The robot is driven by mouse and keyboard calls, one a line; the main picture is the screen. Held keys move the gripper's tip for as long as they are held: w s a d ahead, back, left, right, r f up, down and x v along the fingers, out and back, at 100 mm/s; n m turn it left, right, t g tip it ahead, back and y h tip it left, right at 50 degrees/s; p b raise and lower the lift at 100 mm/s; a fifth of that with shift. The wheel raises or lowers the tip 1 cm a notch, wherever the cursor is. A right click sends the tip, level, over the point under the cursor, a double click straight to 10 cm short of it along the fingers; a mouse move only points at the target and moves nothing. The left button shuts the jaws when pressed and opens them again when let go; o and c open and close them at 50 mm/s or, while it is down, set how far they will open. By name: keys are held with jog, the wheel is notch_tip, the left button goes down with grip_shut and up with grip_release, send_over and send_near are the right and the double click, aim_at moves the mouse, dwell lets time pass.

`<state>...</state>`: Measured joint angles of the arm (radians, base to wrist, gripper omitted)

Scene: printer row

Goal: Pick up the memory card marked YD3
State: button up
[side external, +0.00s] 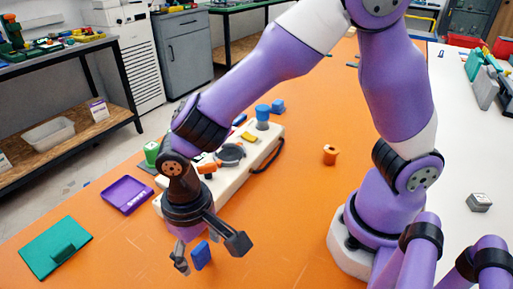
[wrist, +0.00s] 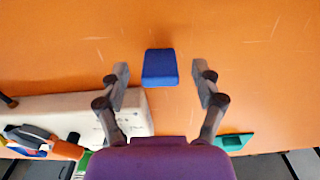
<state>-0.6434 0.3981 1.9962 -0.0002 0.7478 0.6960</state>
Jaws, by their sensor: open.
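A small blue block-like piece (side external: 201,255), which may be the memory card, stands on the orange table in the side external view. In the wrist view the blue piece (wrist: 160,68) lies between my two fingers, with a gap on each side. No YD3 mark can be read on it. My gripper (side external: 210,254) is open, pointing down over the piece, and its fingers are apart from it. The open fingers of my gripper (wrist: 160,76) also show in the wrist view.
A white case (side external: 265,146) with several items on it lies close behind my gripper. A purple tray (side external: 127,195) and a green plate with a raised block (side external: 55,247) lie to the left. An orange spool (side external: 329,154) stands farther back.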

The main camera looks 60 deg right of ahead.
jog(key=shift+f, duration=0.25)
jog(key=c, duration=0.9)
jog(key=shift+r, duration=0.1)
jog(key=shift+c, duration=0.2)
